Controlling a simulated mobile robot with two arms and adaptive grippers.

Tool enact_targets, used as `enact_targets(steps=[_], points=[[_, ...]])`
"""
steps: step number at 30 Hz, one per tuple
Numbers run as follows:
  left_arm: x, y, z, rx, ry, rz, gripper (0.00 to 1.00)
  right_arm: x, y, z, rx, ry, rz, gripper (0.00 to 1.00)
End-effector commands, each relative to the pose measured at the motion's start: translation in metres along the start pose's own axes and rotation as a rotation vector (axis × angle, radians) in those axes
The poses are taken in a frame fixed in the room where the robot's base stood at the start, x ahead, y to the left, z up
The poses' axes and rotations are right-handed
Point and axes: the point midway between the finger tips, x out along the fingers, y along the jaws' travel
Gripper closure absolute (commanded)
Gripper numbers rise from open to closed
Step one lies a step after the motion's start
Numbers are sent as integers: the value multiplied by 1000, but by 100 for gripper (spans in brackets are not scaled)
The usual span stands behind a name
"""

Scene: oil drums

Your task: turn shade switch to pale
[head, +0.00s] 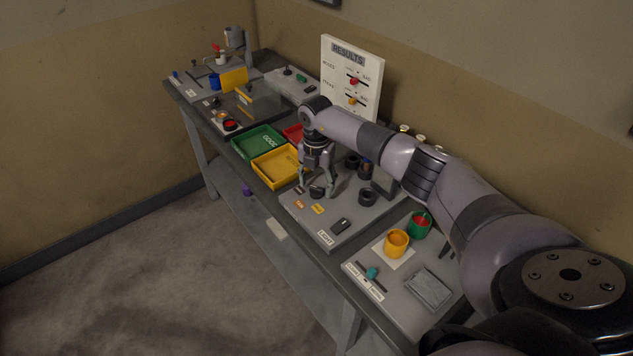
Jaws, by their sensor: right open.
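My right gripper (317,184) points down over the grey panel in the middle of the bench, its fingers open. A dark round knob (317,192) sits between or just behind the fingertips; I cannot tell whether they touch it. Small labels lie around the knob, an orange one (299,204) and a yellow one (318,209) in front. This knob looks like the shade switch, but its lettering and pointer are too small to read. My left gripper is not in view.
A black switch (341,226) with a LIGHT label stands on the same panel, near several dark rings (367,197). Yellow (274,181) and green (256,147) trays lie left. A yellow cup (396,243) and a teal-knobbed slider (372,272) are nearer. A RESULTS board (350,80) stands behind.

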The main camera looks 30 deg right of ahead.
Motion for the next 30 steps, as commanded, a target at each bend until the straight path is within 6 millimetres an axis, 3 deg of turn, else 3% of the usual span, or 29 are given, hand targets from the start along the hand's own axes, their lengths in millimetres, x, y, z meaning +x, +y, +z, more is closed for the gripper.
enact_targets(steps=[13,30], points=[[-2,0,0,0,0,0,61,10,0,0,0,-1,0,45],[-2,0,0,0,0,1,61,10,0,0,0,-1,0,83]])
